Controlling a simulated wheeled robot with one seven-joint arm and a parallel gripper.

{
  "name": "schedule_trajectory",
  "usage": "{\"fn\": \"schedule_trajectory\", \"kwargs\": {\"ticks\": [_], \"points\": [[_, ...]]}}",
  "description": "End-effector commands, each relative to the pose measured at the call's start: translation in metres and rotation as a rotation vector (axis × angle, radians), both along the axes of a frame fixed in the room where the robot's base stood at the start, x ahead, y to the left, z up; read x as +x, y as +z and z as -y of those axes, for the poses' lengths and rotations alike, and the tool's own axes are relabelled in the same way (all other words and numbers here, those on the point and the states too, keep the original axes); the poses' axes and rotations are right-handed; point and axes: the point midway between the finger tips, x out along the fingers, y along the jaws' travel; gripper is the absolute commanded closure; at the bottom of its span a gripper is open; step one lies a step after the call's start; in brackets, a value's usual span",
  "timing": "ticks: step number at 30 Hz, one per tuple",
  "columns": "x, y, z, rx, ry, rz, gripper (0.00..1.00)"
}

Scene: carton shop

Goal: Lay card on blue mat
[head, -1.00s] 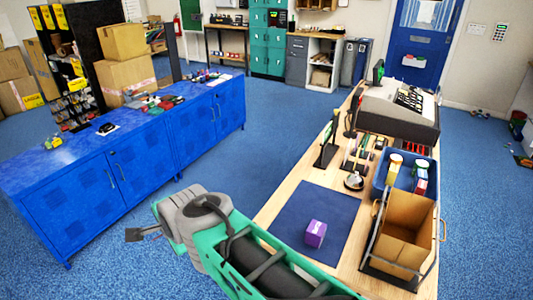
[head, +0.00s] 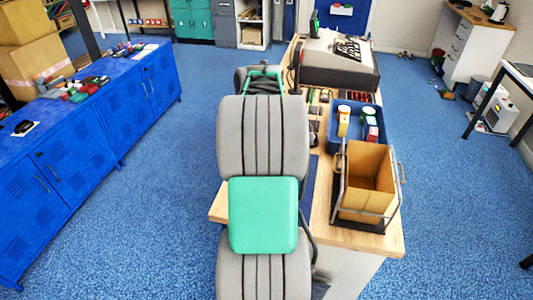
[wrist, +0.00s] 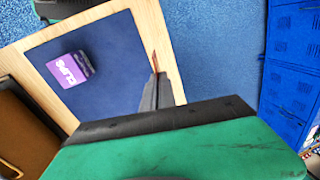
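The blue mat (wrist: 105,75) lies on the wooden counter in the wrist view. In the head view my arm hides most of it, leaving a narrow strip (head: 311,178). My gripper (wrist: 156,76) has its dark fingers close together over the mat's edge in the wrist view. A thin reddish-brown sliver, seemingly the card (wrist: 155,61) seen nearly edge-on, sticks out from between the fingertips. Its face cannot be made out, and I cannot tell its height over the mat. My gripper is hidden in the head view.
A purple box (wrist: 70,69) sits on the mat near one side. A cardboard box in a metal-framed holder (head: 364,185) and a blue bin (head: 337,120) with bottles stand on the counter. A cash register (head: 330,62) is farther back. Blue cabinets (head: 75,150) stand left across the floor.

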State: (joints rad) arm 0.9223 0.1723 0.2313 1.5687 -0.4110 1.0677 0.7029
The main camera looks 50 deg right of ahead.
Motion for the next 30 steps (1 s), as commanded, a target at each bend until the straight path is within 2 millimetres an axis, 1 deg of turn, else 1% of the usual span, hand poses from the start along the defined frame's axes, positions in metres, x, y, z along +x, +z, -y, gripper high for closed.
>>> {"fn": "schedule_trajectory", "kwargs": {"ticks": [1, 3, 6, 7, 9, 14, 24, 27, 30], "points": [[-0.014, -0.010, 0.022, -0.006, 0.016, -0.030, 1.00], [-0.032, -0.019, 0.045, -0.018, 0.046, -0.061, 1.00], [-0.048, -0.027, 0.064, -0.032, 0.075, -0.087, 1.00], [-0.051, -0.029, 0.067, -0.035, 0.081, -0.091, 1.00], [-0.054, -0.033, 0.070, -0.037, 0.088, -0.098, 1.00], [-0.055, -0.044, 0.070, -0.037, 0.091, -0.099, 1.00], [-0.054, -0.087, 0.070, -0.039, 0.091, -0.097, 1.00], [-0.054, -0.093, 0.070, -0.040, 0.091, -0.097, 1.00], [-0.054, -0.094, 0.070, -0.040, 0.091, -0.097, 1.00]]}}
